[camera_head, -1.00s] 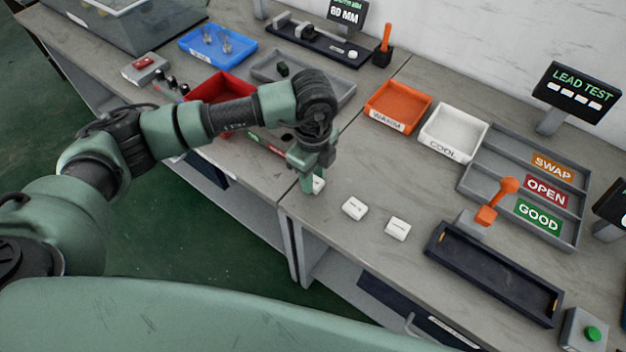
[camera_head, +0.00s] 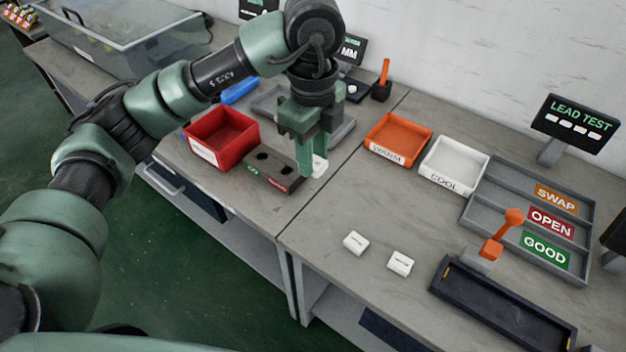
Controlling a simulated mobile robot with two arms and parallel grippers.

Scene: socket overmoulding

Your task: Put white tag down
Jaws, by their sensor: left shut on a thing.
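My left gripper (camera_head: 312,168) is shut on a white tag (camera_head: 320,165), which shows between and beside the green fingers. It is over the left table near the seam between the two tables, right of the dark block with two holes. I cannot tell whether the tag touches the table. Two other white tags lie on the right table: one tag (camera_head: 355,243) and, right of it, another tag (camera_head: 400,263). My right gripper is not in view.
A red bin (camera_head: 220,137) and the dark two-hole block (camera_head: 270,172) stand left of the gripper. An orange WARM tray (camera_head: 398,138), a white COOL tray (camera_head: 453,166) and a grey sorting tray (camera_head: 477,212) stand right.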

